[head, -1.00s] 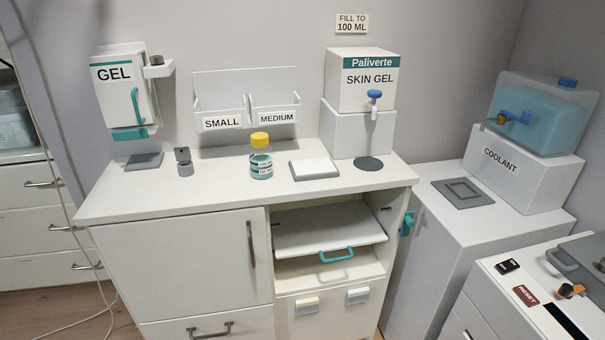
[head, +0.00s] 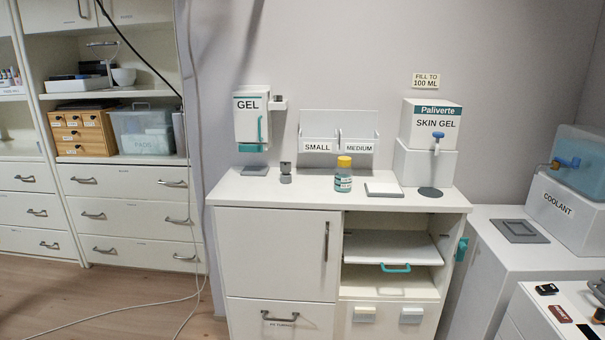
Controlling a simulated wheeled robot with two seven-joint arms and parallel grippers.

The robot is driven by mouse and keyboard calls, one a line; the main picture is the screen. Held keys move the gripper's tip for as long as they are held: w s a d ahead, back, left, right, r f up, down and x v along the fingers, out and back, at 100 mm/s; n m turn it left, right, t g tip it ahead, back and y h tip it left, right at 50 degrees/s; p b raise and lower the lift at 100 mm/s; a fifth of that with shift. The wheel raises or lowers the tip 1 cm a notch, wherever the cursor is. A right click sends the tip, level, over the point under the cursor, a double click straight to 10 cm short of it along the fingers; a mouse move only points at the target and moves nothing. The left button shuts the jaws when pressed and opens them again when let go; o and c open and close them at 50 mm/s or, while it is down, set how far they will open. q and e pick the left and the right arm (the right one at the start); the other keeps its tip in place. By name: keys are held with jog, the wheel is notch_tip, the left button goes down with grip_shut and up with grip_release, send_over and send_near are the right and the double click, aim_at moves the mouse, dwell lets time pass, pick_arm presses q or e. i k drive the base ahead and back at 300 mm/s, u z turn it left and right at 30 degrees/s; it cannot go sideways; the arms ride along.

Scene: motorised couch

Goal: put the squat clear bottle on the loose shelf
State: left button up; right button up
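The squat clear bottle (head: 343,177) stands upright on the white cabinet top, with a yellow cap and a teal label or contents. The loose shelf (head: 385,247) is a white board with a teal handle (head: 396,268) at its front. It sits in the open bay of the cabinet, below the top and to the right of the closed door. Nothing shows on the visible part of the shelf. Neither of my grippers is in the head view.
On the cabinet top (head: 250,190) are a small grey-capped container (head: 286,172), a white pad (head: 383,190) and a dark disc (head: 430,192). A cable hangs at left.

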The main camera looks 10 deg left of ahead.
aim_at(383, 251)
jog(key=u, duration=0.65)
jog(key=i, duration=0.8)
jog(key=u, duration=0.25)
